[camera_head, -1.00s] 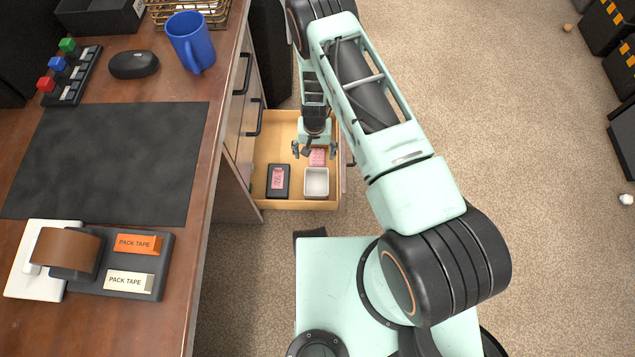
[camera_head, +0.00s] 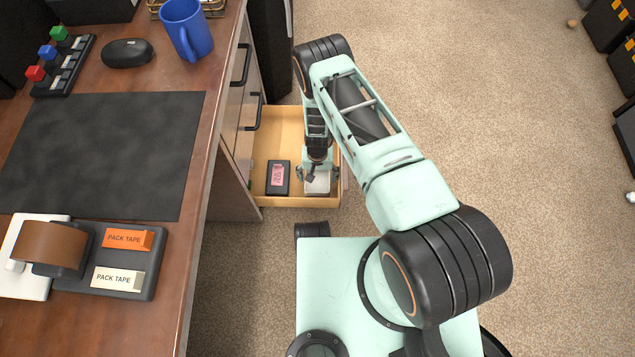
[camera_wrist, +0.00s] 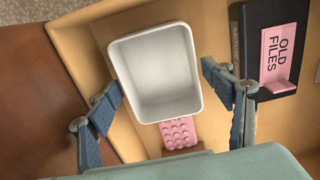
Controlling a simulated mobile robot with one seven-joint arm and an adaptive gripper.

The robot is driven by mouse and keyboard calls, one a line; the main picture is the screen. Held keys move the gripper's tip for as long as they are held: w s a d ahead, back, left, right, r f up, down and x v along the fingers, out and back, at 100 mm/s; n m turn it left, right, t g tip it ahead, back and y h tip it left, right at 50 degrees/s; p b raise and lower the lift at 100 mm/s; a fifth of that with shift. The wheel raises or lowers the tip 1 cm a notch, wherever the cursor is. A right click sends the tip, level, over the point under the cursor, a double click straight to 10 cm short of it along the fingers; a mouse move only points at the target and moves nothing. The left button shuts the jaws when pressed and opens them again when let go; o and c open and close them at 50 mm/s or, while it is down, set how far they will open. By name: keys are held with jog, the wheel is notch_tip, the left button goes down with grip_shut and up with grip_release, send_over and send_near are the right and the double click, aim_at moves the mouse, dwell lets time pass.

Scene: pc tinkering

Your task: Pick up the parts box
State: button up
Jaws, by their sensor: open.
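A white open-topped box (camera_wrist: 155,75), which I take to be the parts box, stands in the open wooden drawer (camera_head: 284,124). It looks empty in the wrist view. In the head view its near part (camera_head: 318,187) shows below my gripper. My gripper (camera_head: 313,174) is open over the box, and in the wrist view its fingers (camera_wrist: 160,103) are spread to the left and right of it. No contact with the box is visible. The gap in height cannot be told.
A black box (camera_head: 277,189) with a pink "OLD FILES" label (camera_wrist: 283,52) lies beside the white box. A pink studded piece (camera_wrist: 180,132) lies close to the white box. Drawer walls surround them. The desk (camera_head: 205,150) stands to the left.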

notch_tip(320, 180, down, 2)
jog(key=shift+f, duration=0.15)
jog(key=c, duration=1.1)
jog(key=shift+r, duration=0.2)
